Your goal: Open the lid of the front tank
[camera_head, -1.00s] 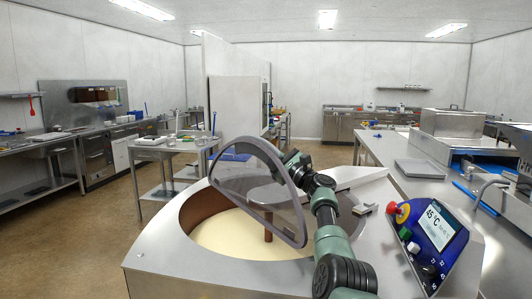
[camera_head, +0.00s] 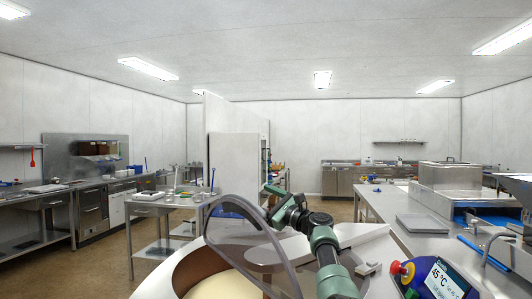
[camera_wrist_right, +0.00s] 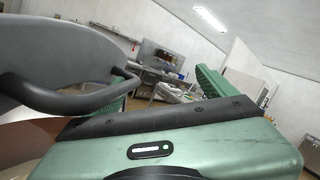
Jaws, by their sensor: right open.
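The front tank (camera_head: 192,262) is a steel housing with a round opening, brown inside wall and cream liquid (camera_head: 222,285). Its see-through grey lid (camera_head: 238,240) stands raised and tilted over the opening. My right gripper (camera_head: 272,198) is at the lid's upper right edge. In the right wrist view, its green ridged fingers (camera_wrist_right: 165,88) are apart. The lid's dark bar handle (camera_wrist_right: 85,100) reaches toward the left finger; I cannot tell whether they touch. The lid (camera_wrist_right: 60,50) fills the left of that view. My left gripper is not in view.
A control panel with a 45 °C display (camera_head: 445,280) and a red knob (camera_head: 407,270) is at the lower right. A steel counter (camera_head: 385,210) with a grey tray (camera_head: 423,223) runs along the right. A steel cart (camera_head: 155,207) stands at left behind the tank.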

